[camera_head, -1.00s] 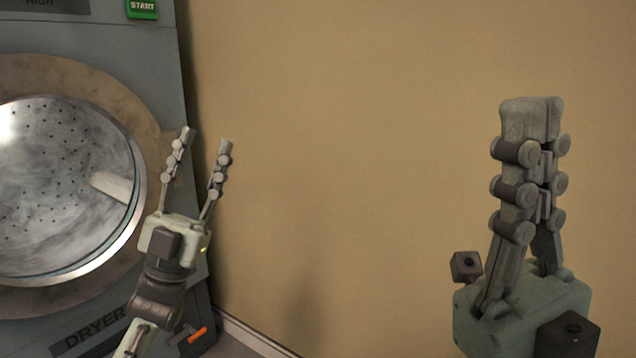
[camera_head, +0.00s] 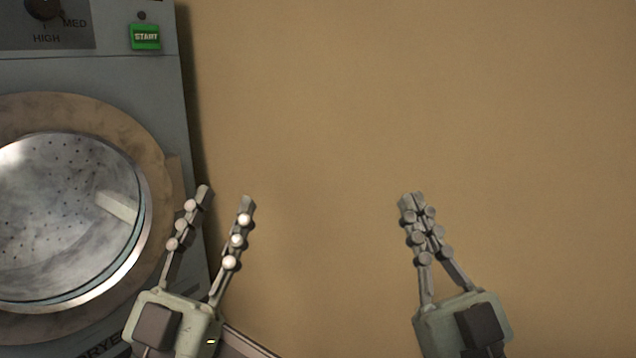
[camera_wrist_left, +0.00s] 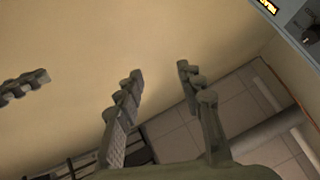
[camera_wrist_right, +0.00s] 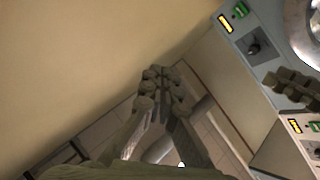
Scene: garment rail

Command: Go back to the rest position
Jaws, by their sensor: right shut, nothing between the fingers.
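My left gripper (camera_head: 226,194) is open and empty in the head view, its two fingers pointing up and apart, in front of the dryer's right edge. Its open fingers also show in the left wrist view (camera_wrist_left: 160,74), with nothing between them. My right gripper (camera_head: 411,197) is to the right in the head view, in front of the bare wall. Its fingertips are together and hold nothing. The right wrist view shows the same closed fingers (camera_wrist_right: 160,75).
A grey dryer (camera_head: 163,95) with a round closed glass door (camera_head: 60,215) and a green START button (camera_head: 146,37) stands at the left. A plain tan wall (camera_head: 320,100) fills the rest. Tiled floor (camera_wrist_left: 178,140) shows in the left wrist view.

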